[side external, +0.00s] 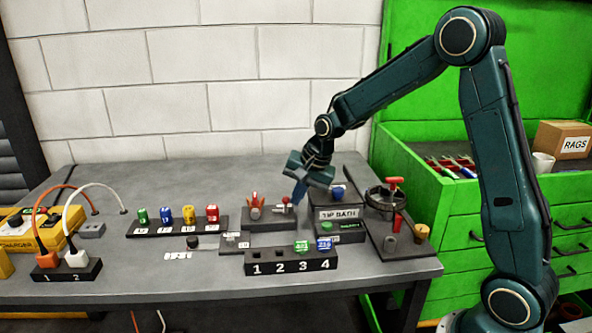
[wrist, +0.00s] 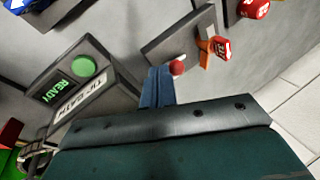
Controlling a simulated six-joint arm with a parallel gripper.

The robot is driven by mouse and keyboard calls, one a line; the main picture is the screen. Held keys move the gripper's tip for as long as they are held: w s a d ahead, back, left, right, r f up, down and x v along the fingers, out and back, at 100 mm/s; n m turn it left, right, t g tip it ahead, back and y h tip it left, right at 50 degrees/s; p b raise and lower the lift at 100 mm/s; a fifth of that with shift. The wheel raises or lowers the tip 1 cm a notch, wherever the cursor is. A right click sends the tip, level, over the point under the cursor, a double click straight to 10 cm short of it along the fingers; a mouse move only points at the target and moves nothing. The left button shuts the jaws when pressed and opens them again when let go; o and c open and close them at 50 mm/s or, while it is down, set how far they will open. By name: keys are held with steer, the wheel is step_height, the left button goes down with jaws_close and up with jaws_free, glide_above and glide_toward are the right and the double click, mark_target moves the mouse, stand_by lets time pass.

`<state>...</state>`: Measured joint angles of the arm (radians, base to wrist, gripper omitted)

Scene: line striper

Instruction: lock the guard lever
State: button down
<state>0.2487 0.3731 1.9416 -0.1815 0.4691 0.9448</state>
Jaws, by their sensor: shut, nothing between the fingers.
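A dark fixture block (side external: 268,224) stands mid-bench, carrying an orange-red tip piece (side external: 255,207) and a small red ball knob (side external: 286,200). The knob looks like the end of the guard lever, but the lever's arm is too small to make out. In the wrist view the red knob (wrist: 177,67) sits just right of my fingertips, with the labelled orange-red tip piece (wrist: 218,50) beyond it. My gripper (side external: 298,198) points down over the block's right end, its blue fingers (wrist: 160,74) shut and empty. I cannot tell whether they touch the knob.
The TIP BATH box (side external: 338,213), with a green button (wrist: 83,65) and READY display, stands close right of my gripper. A numbered rack (side external: 268,267) holds green and blue pieces in front. A coloured-tip rack (side external: 178,229) is left; a handwheel stand (side external: 388,196) is right.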

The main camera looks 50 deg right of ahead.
steer(key=shift+w+d+r+g+y, duration=0.25)
steer(key=shift+w+d+g+y, duration=0.05)
steer(key=shift+g+y, duration=0.1)
steer(key=w+d+g+y, duration=0.1)
steer(key=w+d+g, duration=0.1)
steer(key=w+d, duration=0.2)
steer(key=shift+w+d+r+m+y, duration=0.2)
steer(key=shift+w+r+m+y, duration=0.1)
steer(key=shift+y, duration=0.1)
stand_by(1.0)
steer(key=shift+r, duration=0.15)
steer(key=shift+r, duration=0.7)
steer(key=shift+r, duration=0.1)
steer(key=v, duration=0.7)
stand_by(0.6)
